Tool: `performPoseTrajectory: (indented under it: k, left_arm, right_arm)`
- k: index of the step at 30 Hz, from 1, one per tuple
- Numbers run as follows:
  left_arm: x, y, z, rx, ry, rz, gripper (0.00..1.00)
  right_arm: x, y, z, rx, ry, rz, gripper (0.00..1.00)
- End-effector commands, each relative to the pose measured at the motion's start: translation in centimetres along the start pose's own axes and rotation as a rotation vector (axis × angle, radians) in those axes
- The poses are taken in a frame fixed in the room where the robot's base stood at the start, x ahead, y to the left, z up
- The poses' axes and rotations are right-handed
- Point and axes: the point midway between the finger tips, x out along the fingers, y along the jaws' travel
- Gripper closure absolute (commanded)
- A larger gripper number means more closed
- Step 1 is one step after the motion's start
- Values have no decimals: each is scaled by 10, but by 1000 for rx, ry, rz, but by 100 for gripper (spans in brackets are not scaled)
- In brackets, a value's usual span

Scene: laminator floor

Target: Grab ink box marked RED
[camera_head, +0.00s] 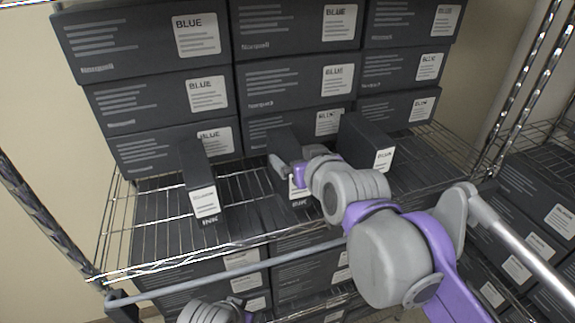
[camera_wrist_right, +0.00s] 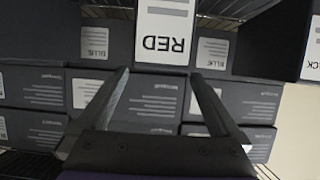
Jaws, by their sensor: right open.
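The ink box marked RED (camera_wrist_right: 165,52) shows upside down at the top middle of the right wrist view, its white label facing the camera. My right gripper (camera_wrist_right: 160,82) is open and empty, its two fingertips just below the label in that picture; contact is not visible. In the head view the middle small dark box (camera_head: 284,138) is partly hidden behind my right gripper (camera_head: 292,172), and its label cannot be read there. My left gripper is not in view; only part of a grey arm shows at the bottom edge.
Another small box (camera_head: 203,195) stands to the left and one (camera_head: 368,142) to the right on the wire shelf (camera_head: 150,240). Stacked BLUE cartons (camera_head: 140,100) fill the back. More cartons sit below, and a metal rack post (camera_head: 45,225) stands at left.

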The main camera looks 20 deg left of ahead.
Motion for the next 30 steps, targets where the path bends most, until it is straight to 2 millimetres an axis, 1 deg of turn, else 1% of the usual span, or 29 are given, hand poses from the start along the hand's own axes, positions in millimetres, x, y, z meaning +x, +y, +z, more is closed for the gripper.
performPoseTrajectory:
  k: [4,9,12,15,21,23,24,29,30]
  left_arm:
    - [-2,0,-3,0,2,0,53]
    - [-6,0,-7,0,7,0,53]
    - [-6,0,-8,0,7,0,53]
    - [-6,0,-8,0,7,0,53]
    - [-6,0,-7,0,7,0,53]
    - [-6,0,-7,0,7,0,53]
    - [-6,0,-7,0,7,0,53]
    - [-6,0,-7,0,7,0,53]
    - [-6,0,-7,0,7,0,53]
  right_arm:
    - [13,0,-2,0,0,0,0]
    - [39,1,-5,0,0,0,0]
    - [49,1,-4,0,0,0,0]
    - [54,1,-4,0,0,0,0]
    - [54,1,-3,0,0,0,0]
    - [54,1,-3,0,0,0,11]
    - [54,1,-3,0,0,0,18]
    - [54,1,-4,0,0,0,47]
    - [54,1,-4,0,0,0,54]
